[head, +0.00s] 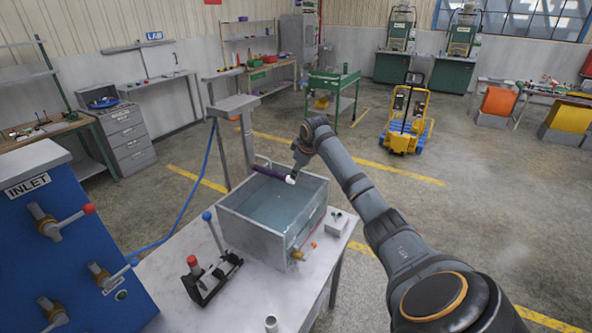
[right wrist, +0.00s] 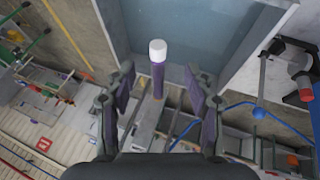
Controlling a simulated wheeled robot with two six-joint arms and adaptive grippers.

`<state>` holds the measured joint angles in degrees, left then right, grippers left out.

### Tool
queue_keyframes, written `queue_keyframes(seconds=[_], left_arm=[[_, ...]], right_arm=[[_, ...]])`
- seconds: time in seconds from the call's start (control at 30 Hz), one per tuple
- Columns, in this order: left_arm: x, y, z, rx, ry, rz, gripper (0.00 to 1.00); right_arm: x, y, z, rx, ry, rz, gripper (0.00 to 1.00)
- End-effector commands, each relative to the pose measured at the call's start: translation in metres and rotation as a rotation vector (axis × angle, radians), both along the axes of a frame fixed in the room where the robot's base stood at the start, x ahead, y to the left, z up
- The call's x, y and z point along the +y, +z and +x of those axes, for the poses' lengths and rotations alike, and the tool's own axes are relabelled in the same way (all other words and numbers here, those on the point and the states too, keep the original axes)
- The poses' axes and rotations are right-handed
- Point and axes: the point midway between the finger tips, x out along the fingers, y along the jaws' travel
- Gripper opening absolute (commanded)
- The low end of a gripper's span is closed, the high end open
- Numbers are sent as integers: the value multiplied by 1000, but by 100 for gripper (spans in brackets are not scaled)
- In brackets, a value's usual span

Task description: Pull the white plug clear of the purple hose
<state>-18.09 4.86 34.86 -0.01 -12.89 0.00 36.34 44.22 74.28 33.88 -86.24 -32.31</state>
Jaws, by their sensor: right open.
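The white plug (head: 290,179) sits in the end of the purple hose (head: 268,172), over the water tank's far side in the head view. In the right wrist view the plug (right wrist: 158,48) is a white cap on top of the purple hose (right wrist: 158,78). My right gripper (right wrist: 160,74) is open, with one finger on each side of the hose just below the plug; gaps show on both sides. In the head view the right gripper (head: 295,172) is small and partly hidden behind its wrist. My left gripper is not in view.
The grey tank (head: 253,229) of water stands on a white table (head: 168,262). A lever device (head: 212,277), a small white box (head: 337,222) and a blue INLET panel (head: 75,250) are near it. A grey post (head: 248,145) rises behind the tank.

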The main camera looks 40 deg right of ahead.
Motion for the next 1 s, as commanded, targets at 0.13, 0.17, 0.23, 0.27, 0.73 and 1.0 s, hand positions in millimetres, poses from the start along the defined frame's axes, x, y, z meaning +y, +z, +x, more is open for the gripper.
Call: queue_keyframes(seconds=[0.13, 0.17, 0.23, 0.27, 0.73, 1.0], left_arm=[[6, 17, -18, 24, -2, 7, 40], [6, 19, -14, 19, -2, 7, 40], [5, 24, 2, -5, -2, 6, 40], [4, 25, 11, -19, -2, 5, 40], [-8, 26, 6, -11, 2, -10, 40], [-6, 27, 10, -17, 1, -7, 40]], right_arm=[[-4, -25, 15, 3, 0, 7, 53], [-5, -30, 18, 3, -1, 8, 53], [-6, -42, 23, 2, 1, 6, 53], [-8, -46, 26, 1, -1, 6, 53], [-12, -65, 35, 1, 1, 0, 53], [-12, -65, 35, 1, 1, 0, 21]])
